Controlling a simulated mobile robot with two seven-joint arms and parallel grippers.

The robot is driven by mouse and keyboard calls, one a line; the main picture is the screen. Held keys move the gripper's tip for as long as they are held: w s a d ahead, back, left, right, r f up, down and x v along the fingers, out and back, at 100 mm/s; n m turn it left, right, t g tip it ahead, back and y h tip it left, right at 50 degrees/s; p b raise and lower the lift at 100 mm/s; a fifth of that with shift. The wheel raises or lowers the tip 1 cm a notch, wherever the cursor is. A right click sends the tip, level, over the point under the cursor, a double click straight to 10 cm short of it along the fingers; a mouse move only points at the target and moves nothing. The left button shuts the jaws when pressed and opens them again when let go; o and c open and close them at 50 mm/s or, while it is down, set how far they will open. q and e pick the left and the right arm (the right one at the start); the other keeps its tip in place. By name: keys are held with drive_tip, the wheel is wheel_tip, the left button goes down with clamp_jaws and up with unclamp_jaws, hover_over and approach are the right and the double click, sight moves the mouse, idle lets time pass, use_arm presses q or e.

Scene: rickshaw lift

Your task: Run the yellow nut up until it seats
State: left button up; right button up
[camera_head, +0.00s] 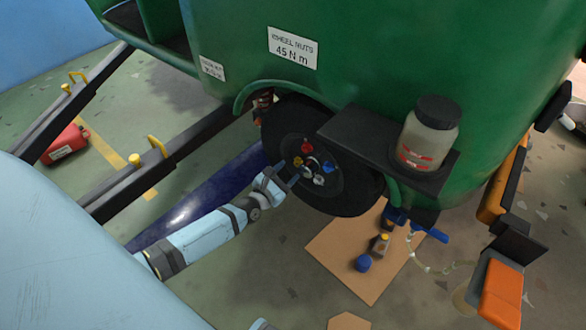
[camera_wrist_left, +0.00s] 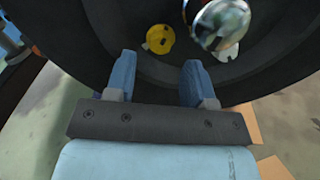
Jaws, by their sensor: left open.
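The yellow nut (camera_head: 297,161) sits on the left side of the wheel's hub face. It also shows in the left wrist view (camera_wrist_left: 159,39) as a yellow disc on the dark wheel, beyond and between my fingertips. The black wheel (camera_head: 345,196) is under the green body. A red nut (camera_head: 307,146), a blue nut (camera_head: 328,167) and a pale nut (camera_head: 319,181) are on the same hub. My left gripper (camera_head: 283,180) is open in front of the hub; its blue fingers (camera_wrist_left: 158,80) are apart with nothing between them. My right gripper is not identifiable in these views.
A label on the green body (camera_head: 293,47) reads "WHEEL NUTS 45 N m". A black shelf (camera_head: 350,140) with a lidded jar (camera_head: 428,135) juts out right of the wheel. A cardboard sheet (camera_head: 335,255) with small bottles lies below.

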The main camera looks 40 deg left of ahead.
sight(296, 165)
use_arm(q)
drive_tip(key=shift+w+d, duration=0.15)
drive_tip(key=shift+w, duration=1.45)
clamp_jaws()
drive_tip(key=shift+m, duration=0.3)
